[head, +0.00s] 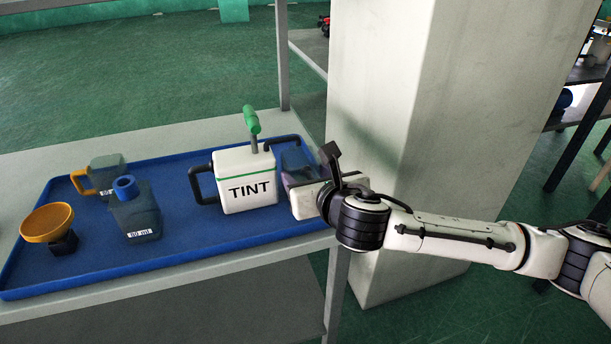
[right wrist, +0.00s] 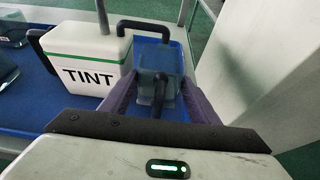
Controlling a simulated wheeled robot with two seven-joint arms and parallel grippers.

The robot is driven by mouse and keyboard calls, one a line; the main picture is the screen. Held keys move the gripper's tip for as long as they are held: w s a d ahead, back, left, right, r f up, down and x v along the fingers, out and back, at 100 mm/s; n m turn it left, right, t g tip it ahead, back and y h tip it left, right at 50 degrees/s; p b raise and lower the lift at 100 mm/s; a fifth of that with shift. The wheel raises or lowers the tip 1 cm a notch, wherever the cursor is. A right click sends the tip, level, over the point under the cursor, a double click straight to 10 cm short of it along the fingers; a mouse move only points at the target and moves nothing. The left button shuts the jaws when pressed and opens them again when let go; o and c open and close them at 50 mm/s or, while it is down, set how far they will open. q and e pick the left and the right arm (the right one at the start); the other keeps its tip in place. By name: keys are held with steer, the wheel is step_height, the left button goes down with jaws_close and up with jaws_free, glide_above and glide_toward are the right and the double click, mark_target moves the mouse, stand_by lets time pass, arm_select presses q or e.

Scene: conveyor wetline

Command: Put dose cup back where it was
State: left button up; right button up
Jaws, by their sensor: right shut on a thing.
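The dose cup is a translucent blue-grey cup (head: 294,158) at the right end of the blue tray (head: 160,258), beside the white TINT container (head: 246,180). In the right wrist view the cup (right wrist: 160,60) sits between the purple fingers of my right gripper (right wrist: 160,92), with a dark handle towards the wrist. My right gripper (head: 299,182) is shut on the cup. The container's dark spout reaches over towards the cup. I cannot tell whether the cup's base touches the tray. My left gripper is not in view.
A jug with an orange handle (head: 106,174), a grey-blue bottle (head: 137,215) and an orange funnel (head: 47,222) stand on the tray's left part. The tray lies on a grey bench (head: 180,137). A pale pillar (head: 375,120) rises close behind my right arm.

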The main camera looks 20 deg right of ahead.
steer(key=shift+w, duration=0.9)
steer(key=shift+s+f, duration=0.2)
steer(key=shift+f, duration=0.4)
steer(key=shift+f, duration=0.1)
steer(key=o, duration=1.1)
steer(key=shift+c, duration=0.2)
steer(key=v, duration=1.2)
steer(key=shift+p, duration=0.35)
